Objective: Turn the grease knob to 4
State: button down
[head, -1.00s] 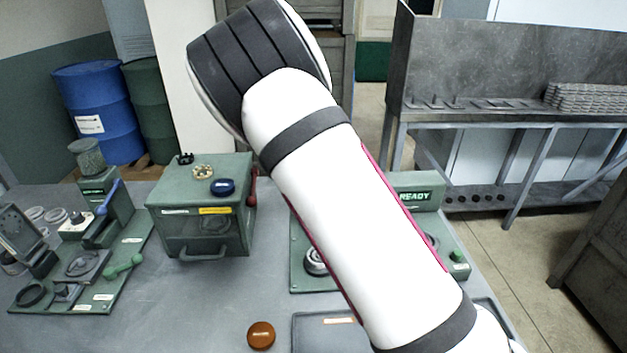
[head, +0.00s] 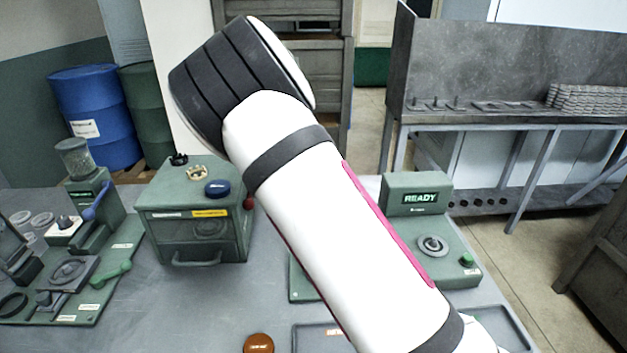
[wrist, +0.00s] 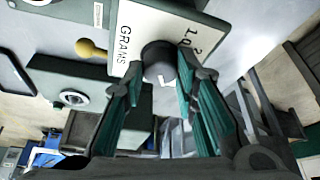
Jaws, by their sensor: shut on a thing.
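A dark round knob (wrist: 158,58) with a white mark sits on a white plate (wrist: 130,22) in the wrist view. In the head view my arm blocks the view, and neither the gripper nor this knob shows.

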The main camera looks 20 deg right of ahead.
jog(key=c, duration=1.3)
grip_release()
jog(key=v, duration=1.2)
